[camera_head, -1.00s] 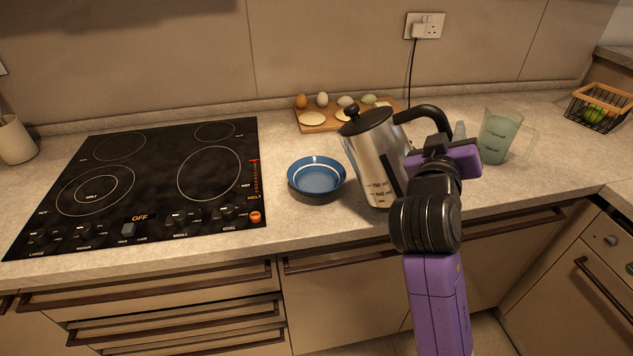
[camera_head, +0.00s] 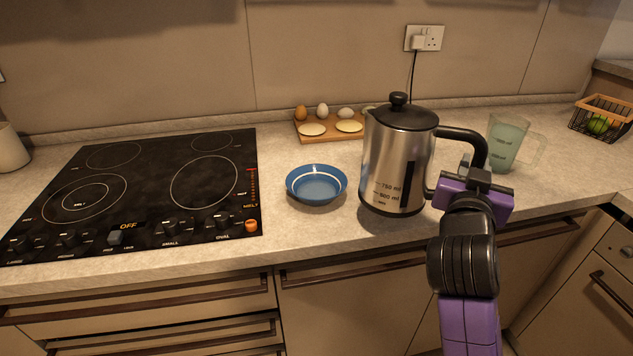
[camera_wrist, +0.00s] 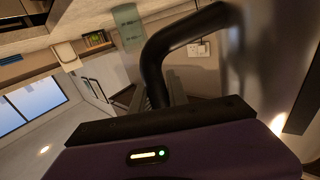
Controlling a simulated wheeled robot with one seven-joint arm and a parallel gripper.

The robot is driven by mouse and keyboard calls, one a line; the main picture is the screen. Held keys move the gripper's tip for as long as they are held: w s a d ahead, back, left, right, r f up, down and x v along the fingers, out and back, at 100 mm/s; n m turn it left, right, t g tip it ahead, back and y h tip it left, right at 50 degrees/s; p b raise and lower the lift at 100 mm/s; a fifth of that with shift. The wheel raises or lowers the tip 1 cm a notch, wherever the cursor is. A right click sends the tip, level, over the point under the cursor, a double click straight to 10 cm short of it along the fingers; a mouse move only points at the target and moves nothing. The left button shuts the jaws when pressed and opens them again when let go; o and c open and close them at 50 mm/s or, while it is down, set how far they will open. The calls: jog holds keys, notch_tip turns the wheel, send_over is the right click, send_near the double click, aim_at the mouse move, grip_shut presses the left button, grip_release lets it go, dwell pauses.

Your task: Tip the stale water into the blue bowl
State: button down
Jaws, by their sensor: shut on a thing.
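A steel kettle (camera_head: 393,160) with a black lid and black handle is upright in the head view, to the right of the blue bowl. My gripper (camera_head: 474,178) is shut on the kettle's handle (camera_head: 470,137). In the wrist view the black handle (camera_wrist: 165,50) runs down between my gripper's fingers (camera_wrist: 160,92), with the steel body at the right. The blue bowl (camera_head: 316,195) sits on the counter between the hob and the kettle, with a pale ring inside. I cannot tell whether the kettle's base touches the counter, and its contents are hidden.
A black hob (camera_head: 150,190) lies left of the bowl. A wooden board (camera_head: 336,131) with eggs and pale rounds is behind.

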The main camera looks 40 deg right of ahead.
aim_at(484, 146)
jog(key=shift+r+p, duration=2.45)
jog(key=shift+r, duration=0.2)
jog(key=shift+f, duration=0.1)
